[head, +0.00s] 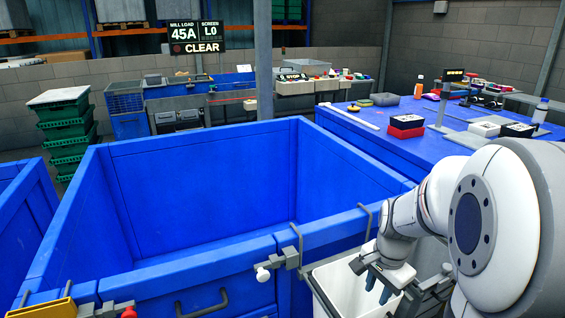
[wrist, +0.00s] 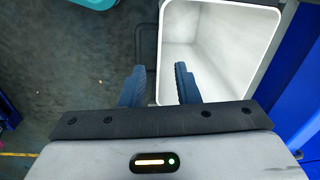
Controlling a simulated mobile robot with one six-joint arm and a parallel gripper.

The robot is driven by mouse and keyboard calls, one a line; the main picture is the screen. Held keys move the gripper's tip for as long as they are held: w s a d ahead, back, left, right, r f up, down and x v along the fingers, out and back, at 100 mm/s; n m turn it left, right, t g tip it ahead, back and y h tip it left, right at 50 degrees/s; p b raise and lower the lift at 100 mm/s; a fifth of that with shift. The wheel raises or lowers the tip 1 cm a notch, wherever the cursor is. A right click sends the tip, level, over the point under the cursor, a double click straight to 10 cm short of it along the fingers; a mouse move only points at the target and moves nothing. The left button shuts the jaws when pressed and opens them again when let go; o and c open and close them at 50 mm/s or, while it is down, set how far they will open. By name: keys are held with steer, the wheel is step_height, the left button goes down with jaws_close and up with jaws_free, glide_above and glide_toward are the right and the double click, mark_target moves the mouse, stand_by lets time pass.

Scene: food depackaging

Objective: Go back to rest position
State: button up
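My gripper (head: 378,288) is at the lower right of the head view, low over the white bin (head: 335,284), in front of the big blue container. In the wrist view, my gripper (wrist: 159,80) shows two dark blue fingers spread apart with nothing between them. The right finger lies over the near-left edge of the white bin (wrist: 222,30), and the left finger is over the dark floor. The visible inside of the bin looks empty.
A large, empty blue container (head: 200,185) fills the middle. Green crates (head: 66,135) are stacked at the left. A teal object (wrist: 95,3) shows at the wrist view's top edge.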

steer(key=s+a+r+n+t+p, duration=0.1)
steer(key=s+a+r+n+p, duration=0.4)
steer(key=s+a+r+n, duration=0.5)
step_height(320, 180, up, 4)
steer(key=s+n, duration=0.1)
steer(key=n, duration=0.1)
steer(key=shift+f+n+t+p, duration=0.25)
steer(key=shift+n+t+p, duration=0.05)
steer(key=shift+t+p, duration=0.1)
steer(key=shift+c, duration=0.4)
